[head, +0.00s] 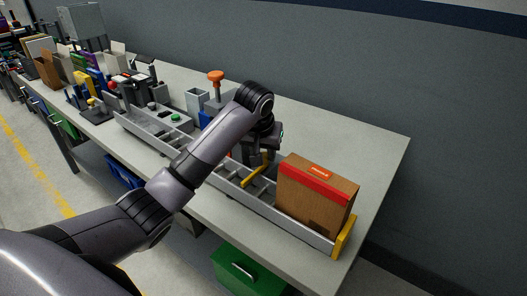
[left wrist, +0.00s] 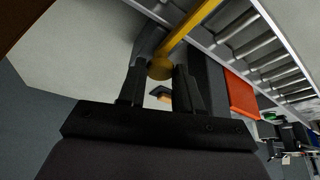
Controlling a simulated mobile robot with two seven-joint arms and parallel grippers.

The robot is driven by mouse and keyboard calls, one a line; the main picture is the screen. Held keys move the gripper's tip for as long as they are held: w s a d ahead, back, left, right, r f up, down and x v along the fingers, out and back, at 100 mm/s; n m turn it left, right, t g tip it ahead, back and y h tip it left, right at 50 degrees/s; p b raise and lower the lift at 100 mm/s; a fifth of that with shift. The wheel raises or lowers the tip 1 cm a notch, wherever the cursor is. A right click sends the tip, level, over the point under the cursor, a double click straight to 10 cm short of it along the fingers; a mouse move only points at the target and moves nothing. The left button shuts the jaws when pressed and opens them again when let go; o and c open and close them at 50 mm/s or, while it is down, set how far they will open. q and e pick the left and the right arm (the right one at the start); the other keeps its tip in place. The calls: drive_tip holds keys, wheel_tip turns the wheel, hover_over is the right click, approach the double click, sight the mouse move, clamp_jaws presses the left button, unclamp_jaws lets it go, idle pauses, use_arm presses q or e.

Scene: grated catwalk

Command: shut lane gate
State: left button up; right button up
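The lane is a long grey roller channel (head: 292,229) along the table's front. A yellow gate bar (head: 257,172) slants over it, just left of the brown box; its far end rises to my left gripper (head: 262,152). In the left wrist view, the yellow bar (left wrist: 190,30) ends in a round yellow knob (left wrist: 160,68) between the fingertips of my left gripper (left wrist: 160,75). The fingers are on both sides of the knob and appear to touch it. The wrist partly hides this contact in the head view. My right gripper is not in view.
A brown box with a red band (head: 315,196) stands in the lane near its yellow end stop (head: 345,236). An orange-topped post (head: 215,78) and a grey cup (head: 197,99) stand behind the lane. The table's right back is clear.

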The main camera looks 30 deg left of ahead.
use_arm(q)
drive_tip(key=shift+s+f, duration=0.1)
drive_tip(key=shift+s, duration=0.05)
drive_tip(key=o, duration=1)
drive_tip(key=shift+s+a, duration=0.1)
drive_tip(key=shift+o, duration=0.2)
drive_tip(key=shift+r, duration=0.4)
drive_tip(key=v, duration=0.6)
drive_tip(key=shift+s+r, duration=0.2)
drive_tip(key=shift+r, duration=0.05)
drive_tip(key=shift+f, duration=0.1)
